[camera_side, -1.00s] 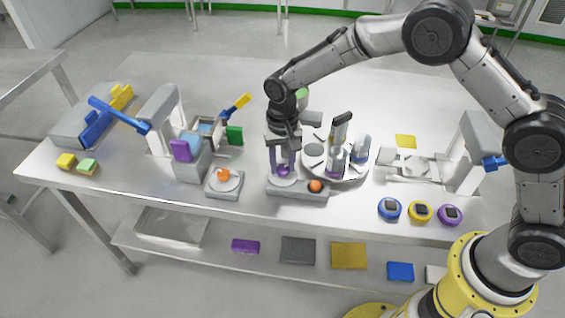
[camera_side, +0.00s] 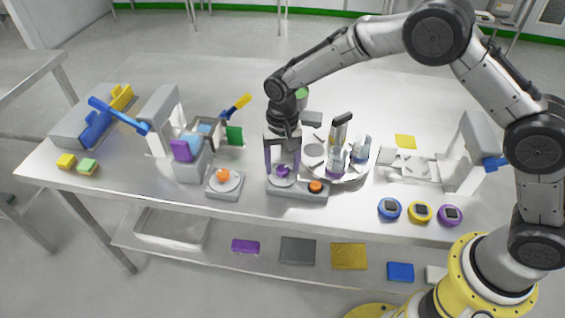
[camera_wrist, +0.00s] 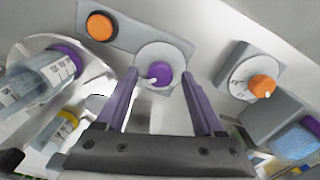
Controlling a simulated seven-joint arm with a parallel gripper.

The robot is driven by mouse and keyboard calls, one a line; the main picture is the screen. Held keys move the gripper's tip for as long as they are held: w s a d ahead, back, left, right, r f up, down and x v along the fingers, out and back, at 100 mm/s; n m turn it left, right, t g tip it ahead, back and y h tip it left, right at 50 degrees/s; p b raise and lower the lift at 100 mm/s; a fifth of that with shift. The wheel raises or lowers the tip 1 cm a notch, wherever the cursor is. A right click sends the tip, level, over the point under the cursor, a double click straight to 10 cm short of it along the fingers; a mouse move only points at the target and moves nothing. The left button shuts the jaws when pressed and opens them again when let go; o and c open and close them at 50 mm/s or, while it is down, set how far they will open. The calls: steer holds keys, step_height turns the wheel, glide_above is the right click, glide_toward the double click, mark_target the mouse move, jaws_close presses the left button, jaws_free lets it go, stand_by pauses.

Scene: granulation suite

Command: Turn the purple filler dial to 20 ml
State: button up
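The purple filler dial (camera_side: 283,171) sits on a pale round plate on a grey base (camera_side: 300,193). In the wrist view the purple dial (camera_wrist: 160,74) has a small white pointer on its lower-left side. No scale numbers are readable around it, so I cannot tell its setting. My gripper (camera_side: 282,172) points down over the dial. Its purple fingers stand apart on either side of the dial, with gaps visible in the wrist view (camera_wrist: 159,68). It is open and holds nothing.
An orange button (camera_side: 316,186) is on the same base, just right of the dial. A round carousel (camera_side: 352,178) with vials stands close behind right. A separate orange dial (camera_side: 222,174) is to the left. Blue, yellow and purple round devices lie near the right front edge.

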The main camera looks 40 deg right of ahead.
step_height(320, 180, up, 14)
stand_by(0.6)
steer(key=shift+f, duration=0.1)
step_height(320, 180, up, 10)
steer(key=m+t, duration=0.1)
steer(key=t, duration=0.1)
glide_above(284, 166)
steer(key=s+d, duration=0.2)
steer(key=d, duration=0.3)
steer(key=s+d+r+t, duration=0.1)
steer(key=s+d+r, duration=0.25)
steer(key=s, duration=0.25)
steer(key=s+d+r+t, duration=0.1)
steer(key=s+d+r, duration=0.25)
steer(key=s, duration=0.25)
steer(key=s+d+f+n, duration=0.2)
steer(key=s+f+n, duration=0.1)
steer(key=s, duration=0.5)
steer(key=s+d+f+n+t, duration=0.1)
steer(key=s+d+f+n, duration=0.1)
steer(key=s+f, duration=0.4)
steer(key=s+n, duration=0.1)
steer(key=s, duration=0.1)
steer(key=shift+s+d+n+t, duration=0.15)
steer(key=shift+s+n+t, duration=0.15)
steer(key=shift+s, duration=0.05)
